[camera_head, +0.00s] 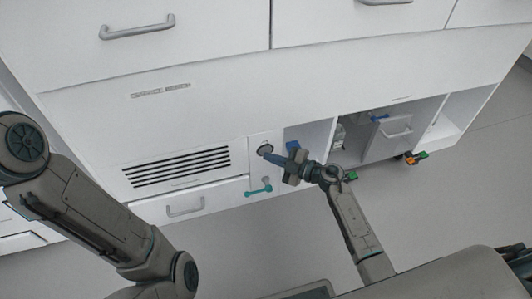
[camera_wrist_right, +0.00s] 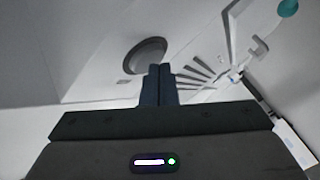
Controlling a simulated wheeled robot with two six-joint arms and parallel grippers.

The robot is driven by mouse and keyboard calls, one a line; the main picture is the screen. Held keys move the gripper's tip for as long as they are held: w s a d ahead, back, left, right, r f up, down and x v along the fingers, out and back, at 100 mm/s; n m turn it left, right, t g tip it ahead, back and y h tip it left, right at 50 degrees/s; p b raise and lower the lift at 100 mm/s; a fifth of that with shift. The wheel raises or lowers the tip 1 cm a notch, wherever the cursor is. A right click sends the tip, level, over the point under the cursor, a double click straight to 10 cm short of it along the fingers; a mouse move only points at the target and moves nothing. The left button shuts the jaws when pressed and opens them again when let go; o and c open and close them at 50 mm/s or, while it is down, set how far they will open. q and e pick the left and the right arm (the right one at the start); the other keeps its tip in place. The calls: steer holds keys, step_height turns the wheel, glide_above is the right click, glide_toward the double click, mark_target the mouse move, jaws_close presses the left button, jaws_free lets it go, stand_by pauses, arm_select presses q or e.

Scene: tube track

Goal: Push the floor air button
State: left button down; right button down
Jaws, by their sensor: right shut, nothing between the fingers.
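The round grey floor air button (camera_head: 265,149) sits on the white cabinet's lower front, right of a slotted vent. In the right wrist view, the button (camera_wrist_right: 146,55) is a dark-rimmed round recess just beyond the fingertips. My right gripper (camera_head: 270,155) is shut and empty, its blue fingers pointing left at the button. In the right wrist view the closed fingers (camera_wrist_right: 159,70) overlap the button's lower right edge; whether they touch it I cannot tell. My left arm shows at the left, but its gripper is out of view.
A black-slotted vent (camera_head: 178,167) is left of the button, with a drawer handle (camera_head: 185,208) below it. A teal handle (camera_head: 258,188) sticks out below the button. Open compartments with a bin (camera_head: 390,138) are to the right.

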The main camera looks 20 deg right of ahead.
steer(key=shift+s+p, duration=0.8)
steer(key=shift+s, duration=0.15)
steer(key=shift+s, duration=0.1)
steer(key=s+p, duration=0.3)
steer(key=s, duration=0.2)
steer(key=shift+s+d, duration=0.15)
steer(key=shift+s, duration=0.25)
